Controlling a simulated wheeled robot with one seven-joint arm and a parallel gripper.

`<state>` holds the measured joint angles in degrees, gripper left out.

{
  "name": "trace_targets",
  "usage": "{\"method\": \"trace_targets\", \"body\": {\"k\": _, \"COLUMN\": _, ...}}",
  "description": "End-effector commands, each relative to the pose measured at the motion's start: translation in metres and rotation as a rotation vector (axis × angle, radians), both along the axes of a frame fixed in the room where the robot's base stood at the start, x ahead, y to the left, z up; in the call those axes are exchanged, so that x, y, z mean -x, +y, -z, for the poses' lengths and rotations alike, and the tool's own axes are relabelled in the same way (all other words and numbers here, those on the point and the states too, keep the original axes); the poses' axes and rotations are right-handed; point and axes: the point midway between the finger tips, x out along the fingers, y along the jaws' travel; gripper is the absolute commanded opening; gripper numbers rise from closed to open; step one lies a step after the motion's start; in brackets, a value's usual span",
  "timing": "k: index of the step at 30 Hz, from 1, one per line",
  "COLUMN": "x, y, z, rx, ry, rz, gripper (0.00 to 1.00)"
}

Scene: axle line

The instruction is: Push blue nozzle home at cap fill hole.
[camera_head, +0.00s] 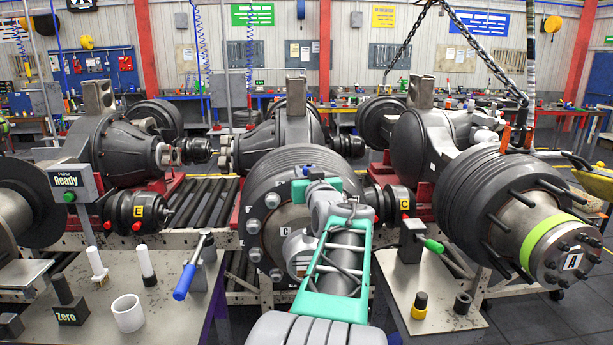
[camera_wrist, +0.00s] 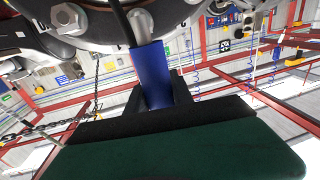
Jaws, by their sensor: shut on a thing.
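My gripper (camera_wrist: 157,92) is shut on the blue nozzle (camera_wrist: 151,62) in the wrist view, with a black finger on each side of it. The nozzle's pale metal tip points up at the dark, bolted hub end (camera_wrist: 88,45). The tip overlaps the hub's edge there; I cannot tell whether it touches or is in the hole. The fill hole itself is not clear. In the head view my grey and teal arm covers much of the middle hub (camera_head: 272,200). My fingers are hidden there, and only a small blue patch shows above the teal part.
Another hub (camera_head: 520,215) with long studs stands at the right, under a chain. A right bench (camera_head: 390,290) holds a green-handled clamp (camera_head: 430,243) and a yellow-black piece (camera_head: 419,306).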

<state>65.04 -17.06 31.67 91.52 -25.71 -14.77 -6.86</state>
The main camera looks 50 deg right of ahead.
Motion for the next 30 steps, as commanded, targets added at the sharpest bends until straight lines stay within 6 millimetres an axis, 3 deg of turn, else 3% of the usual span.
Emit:
{"method": "trace_targets", "body": {"k": 19, "x": 0.001, "y": 0.001, "z": 0.062, "rx": 0.002, "ry": -0.001, "rz": 0.0, "gripper": 0.0}}
{"method": "trace_targets", "body": {"k": 21, "x": 0.001, "y": 0.001, "z": 0.055, "rx": 0.002, "ry": -0.001, "rz": 0.0, "gripper": 0.0}}
{"method": "trace_targets", "body": {"k": 30, "x": 0.0, "y": 0.001, "z": 0.058, "rx": 0.002, "ry": -0.001, "rz": 0.0, "gripper": 0.0}}
